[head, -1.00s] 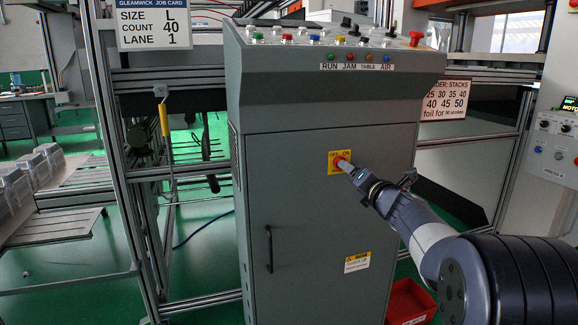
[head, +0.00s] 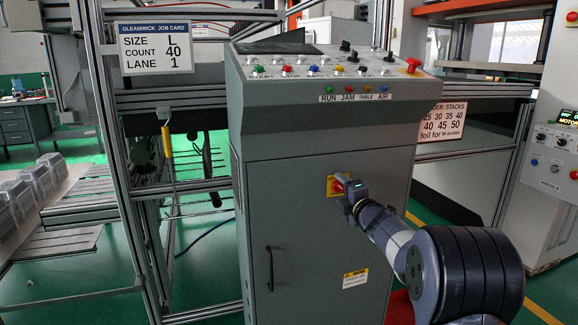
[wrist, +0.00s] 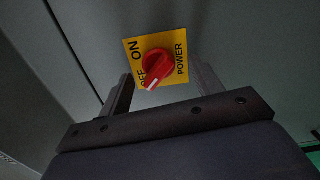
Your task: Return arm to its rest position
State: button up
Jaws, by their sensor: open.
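My gripper (wrist: 163,78) is open, with one finger on each side of a red rotary knob (wrist: 159,68) in the wrist view. The knob sits on a yellow plate (wrist: 132,46) marked ON, OFF and POWER. Its white pointer end faces the lower left of the picture, by the partly covered OFF. I cannot tell whether the fingers touch the knob. In the head view my gripper (head: 351,193) is close in front of the grey cabinet door, just right of the knob (head: 338,185), and hides part of the plate.
The grey cabinet (head: 310,230) has a sloped panel of buttons and lamps on top and a door handle (head: 269,268). Metal framing and a job card (head: 160,47) stand left. A red bin (head: 399,308) lies below my arm. A control box (head: 552,150) stands right.

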jog(key=m+p, duration=0.2)
jog(key=p, duration=0.1)
jog(key=m+p, duration=0.2)
jog(key=p, duration=0.1)
jog(key=shift+r+m, duration=0.35)
jog(key=shift+m, duration=0.05)
jog(key=m+p, duration=0.4)
jog(key=p, duration=0.4)
jog(key=shift+m, duration=0.4)
jog(key=shift+p, duration=0.55)
jog(key=shift+d+m+p, duration=0.1)
jog(key=shift+m+p, duration=0.2)
jog(key=shift+m, duration=0.1)
jog(key=shift+s+d+f, duration=0.1)
jog(key=shift+s+f, duration=0.05)
jog(key=shift+s, duration=0.1)
